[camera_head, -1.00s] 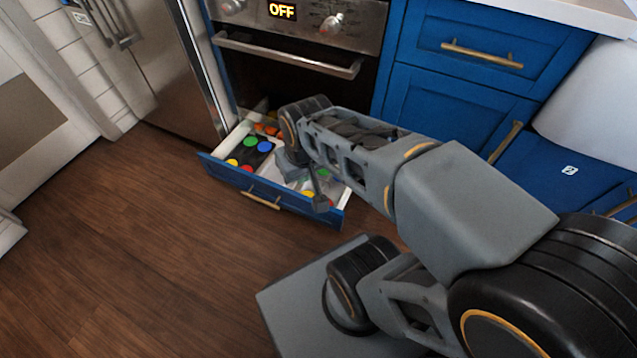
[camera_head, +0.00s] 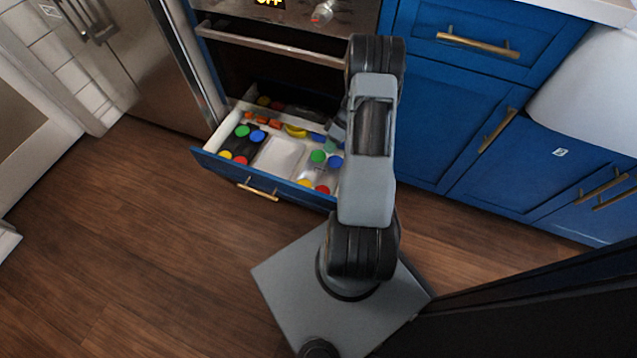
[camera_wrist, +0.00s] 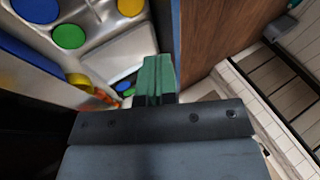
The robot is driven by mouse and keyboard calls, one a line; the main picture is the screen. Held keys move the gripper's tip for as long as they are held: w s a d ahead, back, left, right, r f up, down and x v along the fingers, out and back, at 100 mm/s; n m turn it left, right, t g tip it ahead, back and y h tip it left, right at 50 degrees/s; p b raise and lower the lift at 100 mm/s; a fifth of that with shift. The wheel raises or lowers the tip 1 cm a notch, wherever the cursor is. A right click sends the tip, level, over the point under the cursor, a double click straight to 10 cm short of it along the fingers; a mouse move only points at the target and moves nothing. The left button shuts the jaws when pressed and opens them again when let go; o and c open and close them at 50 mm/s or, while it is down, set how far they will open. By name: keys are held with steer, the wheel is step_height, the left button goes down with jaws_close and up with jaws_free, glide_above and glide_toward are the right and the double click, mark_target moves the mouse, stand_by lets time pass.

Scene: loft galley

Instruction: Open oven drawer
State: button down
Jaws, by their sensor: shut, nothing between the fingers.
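The blue oven drawer (camera_head: 221,167) below the oven stands pulled out, its white inside showing. Its brass handle (camera_head: 258,190) is on the front panel, with nothing on it. My gripper (camera_wrist: 155,78) is shut and empty in the wrist view, its green fingertips close together. It appears over the drawer's right part. In the head view my arm hides most of the gripper and the drawer's right end. Whether the gripper touches the drawer cannot be told.
The drawer holds a pale tray (camera_head: 279,157) and several colored round lids. The oven (camera_head: 270,42) is above it, a steel fridge (camera_head: 135,60) at left, and blue cabinets (camera_head: 440,120) at right. Wood floor (camera_head: 150,230) in front of the drawer is clear.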

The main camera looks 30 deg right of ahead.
step_height(320, 180, down, 7)
steer(key=s+d+n+y, duration=0.1)
steer(key=s+d+n, duration=0.1)
steer(key=s+a+f+b, duration=0.1)
steer(key=a+f+b, duration=0.2)
steer(key=a+f, duration=0.4)
steer(key=shift+s+a+f+t+b, duration=0.2)
steer(key=shift+a+t+b, duration=0.15)
steer(key=shift+a, duration=0.65)
